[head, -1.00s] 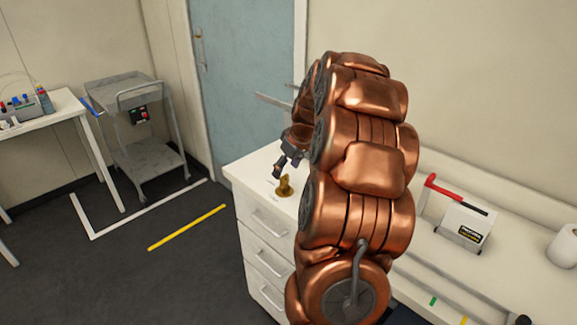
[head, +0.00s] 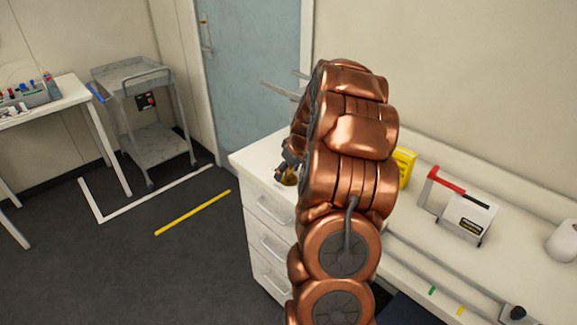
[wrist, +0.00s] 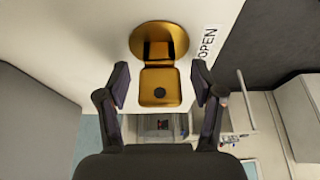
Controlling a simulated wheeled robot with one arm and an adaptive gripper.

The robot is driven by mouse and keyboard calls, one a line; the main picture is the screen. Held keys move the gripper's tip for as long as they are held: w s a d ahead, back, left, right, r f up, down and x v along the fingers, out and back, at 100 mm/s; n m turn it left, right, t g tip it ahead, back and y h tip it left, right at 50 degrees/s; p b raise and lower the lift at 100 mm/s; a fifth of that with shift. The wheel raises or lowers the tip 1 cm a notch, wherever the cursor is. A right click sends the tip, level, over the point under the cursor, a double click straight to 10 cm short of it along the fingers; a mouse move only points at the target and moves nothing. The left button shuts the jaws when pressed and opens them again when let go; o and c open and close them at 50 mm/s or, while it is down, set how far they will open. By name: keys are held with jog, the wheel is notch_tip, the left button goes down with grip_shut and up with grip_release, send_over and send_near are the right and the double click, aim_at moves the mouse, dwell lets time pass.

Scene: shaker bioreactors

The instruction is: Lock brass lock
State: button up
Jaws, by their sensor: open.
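The brass lock (wrist: 160,45) shows in the wrist view as a round golden disc with a squarish knob that has a dark round spot on its face. An "OPEN" label (wrist: 207,43) is on the white surface to its right. My gripper (wrist: 160,82) is open, with one finger on each side of the knob; I cannot tell whether they touch it. In the head view the lock (head: 289,178) sits on the white counter top near its left end, partly hidden by my gripper (head: 284,165) and arm.
White drawers (head: 268,235) are under the counter. A yellow box (head: 405,166) and a white box with a red handle (head: 467,217) stand to the right of my arm. A grey cart (head: 140,115) stands at the back left. The floor left of the counter is clear.

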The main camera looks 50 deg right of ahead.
grip_shut()
dwell(0.5)
jog(key=shift+a+f+b, duration=0.1)
jog(key=shift+f+b, duration=0.3)
jog(key=shift+b, duration=0.55)
dwell(0.3)
jog(key=shift+a+n+y+b, duration=0.15)
jog(key=shift+n+y+b, duration=0.55)
jog(key=shift+n+b, duration=1.5)
jog(key=shift+s+r+b, duration=0.1)
jog(key=shift+b, duration=1.1)
